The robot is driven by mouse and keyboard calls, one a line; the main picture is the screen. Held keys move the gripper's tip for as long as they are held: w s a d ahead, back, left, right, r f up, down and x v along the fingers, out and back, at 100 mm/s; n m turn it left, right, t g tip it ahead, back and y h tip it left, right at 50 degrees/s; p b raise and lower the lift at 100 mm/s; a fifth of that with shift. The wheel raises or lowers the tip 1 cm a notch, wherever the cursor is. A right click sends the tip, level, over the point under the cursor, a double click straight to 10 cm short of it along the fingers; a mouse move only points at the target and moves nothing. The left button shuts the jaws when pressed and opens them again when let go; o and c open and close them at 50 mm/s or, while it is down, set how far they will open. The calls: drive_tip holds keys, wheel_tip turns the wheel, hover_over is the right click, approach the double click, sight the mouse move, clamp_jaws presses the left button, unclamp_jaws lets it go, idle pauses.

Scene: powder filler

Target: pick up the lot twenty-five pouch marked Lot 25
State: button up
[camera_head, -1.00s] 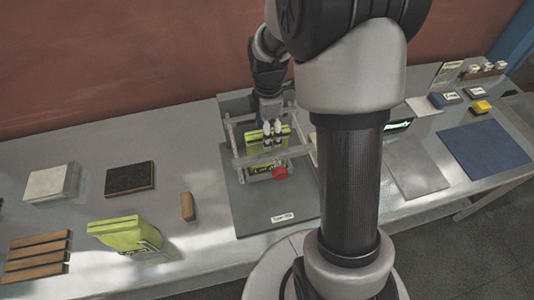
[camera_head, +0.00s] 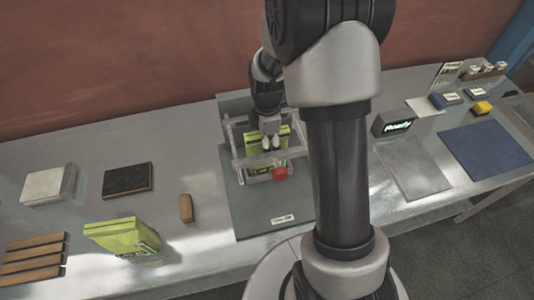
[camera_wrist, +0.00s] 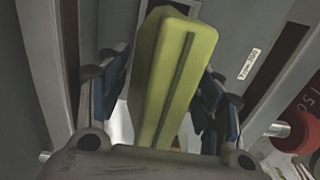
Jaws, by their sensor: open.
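A yellow-green pouch (camera_head: 251,154) stands upright in a clear-framed fixture (camera_head: 237,152) on a grey base plate. My gripper (camera_head: 271,147) is above and at this pouch, pointing down, partly hiding it. In the wrist view the pouch (camera_wrist: 176,80) lies between the two open fingers of my gripper (camera_wrist: 163,88), with a little gap visible on each side. A second yellow-green pouch (camera_head: 120,236) stands at the front left of the bench, away from my gripper. The lot markings on both pouches are too small or too hidden to read.
A red knob (camera_head: 279,174) sticks out at the fixture's front; it also shows in the wrist view (camera_wrist: 292,130). A brown block (camera_head: 186,208), a dark block (camera_head: 128,178) and a wooden rack (camera_head: 35,258) stand left. A "Ready" display (camera_head: 394,125) and blue mat (camera_head: 487,148) lie right.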

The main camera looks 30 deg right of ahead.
drive_tip(key=shift+f, duration=0.25)
drive_tip(key=shift+c, duration=0.6)
clamp_jaws()
idle(0.4)
drive_tip(key=shift+r, duration=0.1)
